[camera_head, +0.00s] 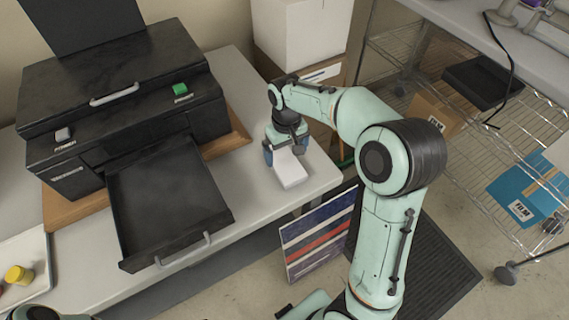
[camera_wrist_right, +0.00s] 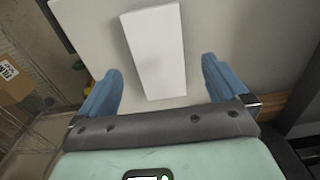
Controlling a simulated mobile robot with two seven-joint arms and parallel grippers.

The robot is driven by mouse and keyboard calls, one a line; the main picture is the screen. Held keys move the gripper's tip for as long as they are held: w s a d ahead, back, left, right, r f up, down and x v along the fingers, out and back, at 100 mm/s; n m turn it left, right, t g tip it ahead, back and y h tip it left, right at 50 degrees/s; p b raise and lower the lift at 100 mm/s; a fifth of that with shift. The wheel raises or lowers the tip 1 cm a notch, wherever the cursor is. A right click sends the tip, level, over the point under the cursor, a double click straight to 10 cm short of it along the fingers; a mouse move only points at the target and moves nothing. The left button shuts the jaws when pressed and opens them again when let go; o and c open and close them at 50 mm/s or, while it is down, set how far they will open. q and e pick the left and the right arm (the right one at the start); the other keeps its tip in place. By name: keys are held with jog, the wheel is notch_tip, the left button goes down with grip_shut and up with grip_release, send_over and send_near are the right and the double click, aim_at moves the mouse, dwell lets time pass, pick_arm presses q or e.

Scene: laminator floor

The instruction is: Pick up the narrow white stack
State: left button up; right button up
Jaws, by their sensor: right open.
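The narrow white stack (camera_head: 290,173) lies on the light table near its right end in the head view. In the right wrist view the stack (camera_wrist_right: 156,50) is a long white block that runs up to the top edge of the picture. My right gripper (camera_head: 285,149) is above the stack's far end and partly hides it. Its two blue fingers are apart, one on each side of the stack, with a gap on both sides in the wrist view (camera_wrist_right: 162,68). Nothing is held. My left gripper is out of view.
A black laminator (camera_head: 125,120) with its tray (camera_head: 165,195) pulled out stands left of the stack. A white box (camera_head: 300,30) is behind my right arm. A striped panel (camera_head: 318,233) leans below the table's right edge. A wire rack (camera_head: 500,150) stands at right.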

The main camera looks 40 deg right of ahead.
aim_at(286, 164)
jog(key=shift+w+f, duration=0.3)
jog(key=shift+f, duration=0.55)
jog(key=f, duration=0.4)
jog(key=shift+s+d+f, duration=0.1)
jog(key=shift+s+d, duration=0.05)
jog(key=shift+d, duration=0.1)
jog(key=shift+f, duration=0.5)
jog(key=shift+r, duration=0.1)
jog(key=c, duration=1.1)
jog(key=shift+c, duration=0.2)
